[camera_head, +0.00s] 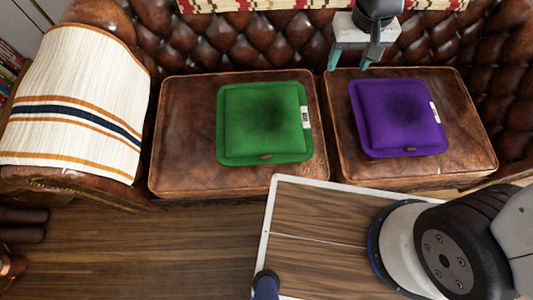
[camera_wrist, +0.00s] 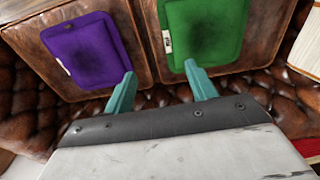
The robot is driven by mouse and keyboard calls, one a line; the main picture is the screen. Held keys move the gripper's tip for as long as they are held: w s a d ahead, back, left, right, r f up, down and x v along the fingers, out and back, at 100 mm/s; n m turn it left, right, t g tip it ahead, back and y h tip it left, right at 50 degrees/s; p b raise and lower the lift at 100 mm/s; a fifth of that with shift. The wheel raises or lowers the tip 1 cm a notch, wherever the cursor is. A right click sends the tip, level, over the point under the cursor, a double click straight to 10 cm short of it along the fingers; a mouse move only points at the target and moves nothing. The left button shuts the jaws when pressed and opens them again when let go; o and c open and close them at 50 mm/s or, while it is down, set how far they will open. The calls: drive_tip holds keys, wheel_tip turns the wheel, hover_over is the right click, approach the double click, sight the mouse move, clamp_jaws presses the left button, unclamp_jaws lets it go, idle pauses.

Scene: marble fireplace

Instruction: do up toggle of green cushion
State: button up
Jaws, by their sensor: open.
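The green cushion (camera_head: 262,120) lies flat on the left seat of a brown leather sofa. A small brown toggle (camera_head: 265,157) shows at its front edge, and a white label (camera_head: 305,117) at its right edge. Whether the toggle is fastened is too small to tell. In the wrist view the green cushion (camera_wrist: 207,30) is at the top right, partly cut off by the frame. My gripper (camera_head: 347,62) is open and empty, near the sofa back, above and between the two cushions. Its teal fingers (camera_wrist: 160,80) are spread apart in the wrist view and touch neither cushion.
A purple cushion (camera_head: 400,115) with a similar toggle (camera_head: 410,150) lies on the right seat; it also shows in the wrist view (camera_wrist: 85,50). A striped blanket (camera_head: 75,100) covers the left armrest. The tufted sofa back (camera_head: 235,45) rises behind the seats.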

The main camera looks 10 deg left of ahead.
drive_tip(key=a+f+n, duration=0.1)
drive_tip(key=a+f, duration=0.5)
drive_tip(key=f, duration=0.2)
drive_tip(key=n, duration=0.2)
hover_over(266, 158)
drive_tip(key=shift+g, duration=0.3)
wheel_tip(266, 158, down, 24)
drive_tip(key=shift+r, duration=0.1)
wheel_tip(266, 158, down, 8)
drive_tip(key=shift+r, duration=0.1)
